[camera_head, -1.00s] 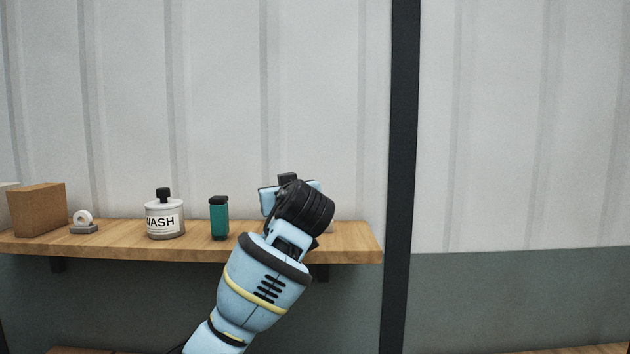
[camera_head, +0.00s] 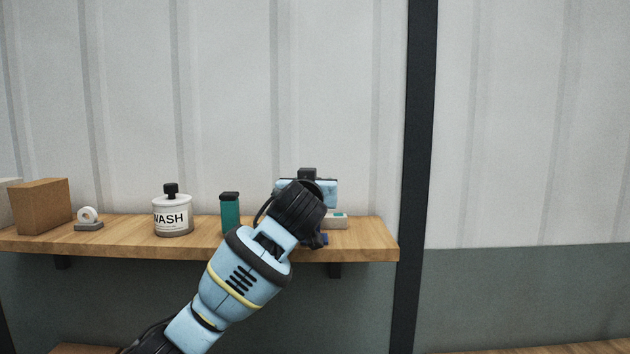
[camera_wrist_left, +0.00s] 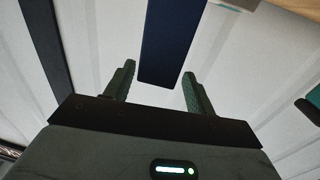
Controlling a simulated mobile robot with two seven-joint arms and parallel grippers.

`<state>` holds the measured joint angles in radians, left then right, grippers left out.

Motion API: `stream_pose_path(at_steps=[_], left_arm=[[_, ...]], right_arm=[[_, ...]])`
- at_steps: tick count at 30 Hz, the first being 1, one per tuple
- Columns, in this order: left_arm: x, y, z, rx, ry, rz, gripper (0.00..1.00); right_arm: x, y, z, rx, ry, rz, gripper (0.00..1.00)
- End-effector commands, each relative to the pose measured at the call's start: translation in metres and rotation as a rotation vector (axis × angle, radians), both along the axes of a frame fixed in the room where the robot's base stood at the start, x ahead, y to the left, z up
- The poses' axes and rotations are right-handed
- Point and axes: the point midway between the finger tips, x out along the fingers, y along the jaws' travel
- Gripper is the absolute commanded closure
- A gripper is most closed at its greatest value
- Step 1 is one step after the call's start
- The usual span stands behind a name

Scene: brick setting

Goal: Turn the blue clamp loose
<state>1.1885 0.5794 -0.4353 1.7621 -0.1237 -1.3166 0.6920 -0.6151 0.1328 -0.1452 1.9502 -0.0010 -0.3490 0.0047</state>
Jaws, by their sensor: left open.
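The blue clamp (camera_head: 318,240) shows at the shelf's front edge in the head view, mostly hidden behind my left wrist. In the left wrist view a dark blue bar (camera_wrist_left: 172,40), which looks like part of the clamp, hangs between the two fingers. My left gripper (camera_wrist_left: 159,72) is open, with one finger on each side of the bar and a gap to both; I cannot tell the depth. In the head view my wrist hides the fingers. My right gripper is in neither view.
On the wooden shelf (camera_head: 120,244) stand a brown box (camera_head: 40,206), a tape dispenser (camera_head: 88,219), a white WASH bottle (camera_head: 172,214) and a teal container (camera_head: 230,213). A small pale box (camera_head: 337,221) lies behind my wrist. A dark post (camera_head: 415,170) stands right of the shelf.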

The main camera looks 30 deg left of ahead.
Motion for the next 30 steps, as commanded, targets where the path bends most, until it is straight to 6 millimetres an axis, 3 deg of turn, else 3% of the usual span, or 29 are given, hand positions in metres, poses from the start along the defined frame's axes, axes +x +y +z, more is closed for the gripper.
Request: stream_pose_path(at_steps=[9,23,30], left_arm=[[0.033,0.016,0.001,0.000,-0.001,0.000,0.45],[0.042,0.020,0.000,-0.002,-0.001,-0.001,0.45],[0.042,0.020,0.000,-0.001,0.000,0.000,0.74]], right_arm=[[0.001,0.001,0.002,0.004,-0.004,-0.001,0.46],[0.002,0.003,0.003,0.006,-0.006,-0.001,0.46],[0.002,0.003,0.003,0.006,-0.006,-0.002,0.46]])
